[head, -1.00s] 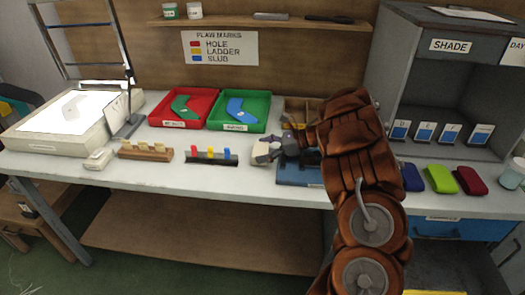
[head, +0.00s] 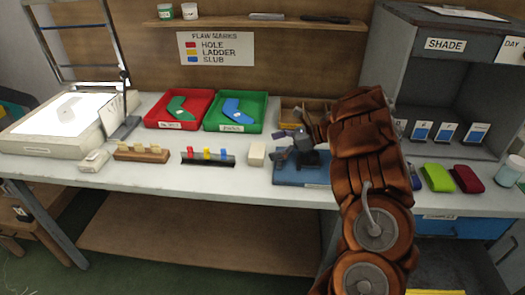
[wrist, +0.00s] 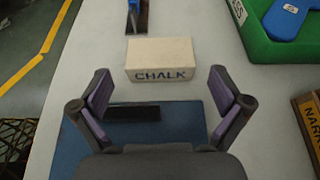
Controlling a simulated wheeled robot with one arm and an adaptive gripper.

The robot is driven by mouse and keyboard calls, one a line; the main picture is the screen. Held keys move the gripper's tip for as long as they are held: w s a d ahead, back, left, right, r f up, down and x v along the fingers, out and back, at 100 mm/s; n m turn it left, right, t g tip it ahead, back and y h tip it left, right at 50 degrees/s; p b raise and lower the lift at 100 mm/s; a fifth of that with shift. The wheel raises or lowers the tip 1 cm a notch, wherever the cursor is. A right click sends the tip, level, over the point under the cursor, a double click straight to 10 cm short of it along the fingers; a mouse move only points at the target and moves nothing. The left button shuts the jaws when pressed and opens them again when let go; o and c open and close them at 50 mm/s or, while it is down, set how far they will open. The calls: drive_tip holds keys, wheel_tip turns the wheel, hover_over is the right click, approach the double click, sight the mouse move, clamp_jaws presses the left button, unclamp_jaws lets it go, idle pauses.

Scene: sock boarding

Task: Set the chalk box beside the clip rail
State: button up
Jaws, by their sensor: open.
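The chalk box (head: 257,154), a small cream block, stands on the table just right of the clip rail (head: 208,157), a black bar with red, yellow and blue clips. A small gap shows between them. In the wrist view the box (wrist: 160,55) has CHALK on its side, and the end of the rail (wrist: 142,24) lies just beyond it. My gripper (wrist: 160,92) is open and empty. Its fingers are apart, short of the box and over the blue mat (wrist: 70,150). In the head view my gripper (head: 284,143) is to the right of the box.
A wooden rack (head: 142,153) and a small pale block (head: 94,160) stand left of the rail. Red (head: 152,121) and green (head: 210,126) trays lie behind. A wooden tray (head: 290,104) is behind my gripper. Lime (head: 437,178) and dark red (head: 467,179) items lie at right.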

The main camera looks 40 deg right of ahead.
drive_tip(key=b+v, duration=0.1)
drive_tip(key=v, duration=0.6)
